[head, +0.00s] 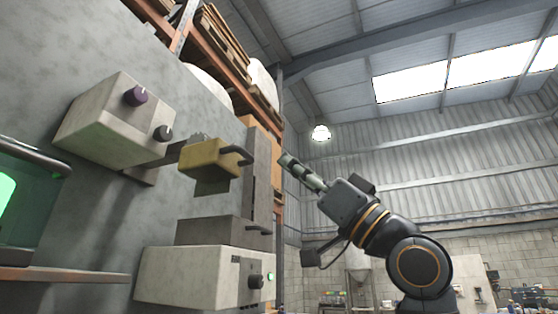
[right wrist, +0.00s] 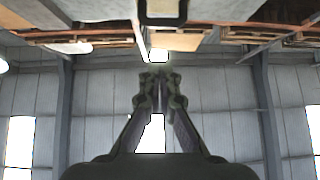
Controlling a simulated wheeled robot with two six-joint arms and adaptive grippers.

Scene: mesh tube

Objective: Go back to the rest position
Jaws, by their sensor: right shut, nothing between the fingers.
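My right gripper (head: 302,172) is raised in the middle of the head view, to the right of the wall-mounted boxes and clear of them. In the right wrist view the fingers (right wrist: 160,90) meet at their tips, with nothing between them. The gripper points up and to the left in the head view. My left gripper does not show in either view.
A yellow box (head: 207,160) with a dark handle sticks out from the grey panel (head: 60,40). A beige box with two knobs (head: 105,122) is left of it, and a pale box (head: 190,277) is below. Open air lies right of my arm.

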